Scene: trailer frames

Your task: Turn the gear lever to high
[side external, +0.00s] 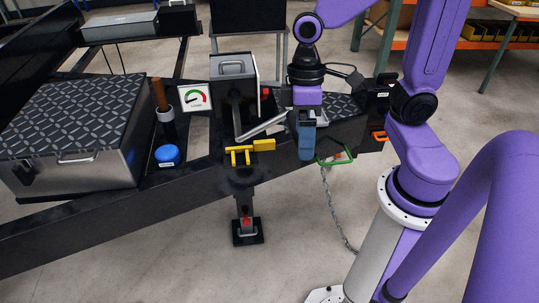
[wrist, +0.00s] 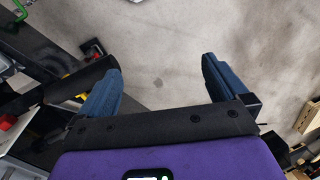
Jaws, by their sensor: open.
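A yellow handle (side external: 250,151) with short prongs is at the front of the trailer, above the jack leg; I cannot tell for sure that it is the gear lever, and no high or low marking is readable. A silver crank arm (side external: 263,126) extends just above it. My gripper (side external: 306,153) points down to the right of the yellow handle, apart from it. In the wrist view my gripper (wrist: 162,78) has its two blue fingers wide apart, with only floor between them.
A green handle (side external: 337,157) and a hanging chain (side external: 336,205) are close right of my gripper. A grey box (side external: 234,68), a gauge (side external: 195,97), a brown-handled lever (side external: 159,95) and a blue knob (side external: 168,155) stand to the left. Open floor lies in front.

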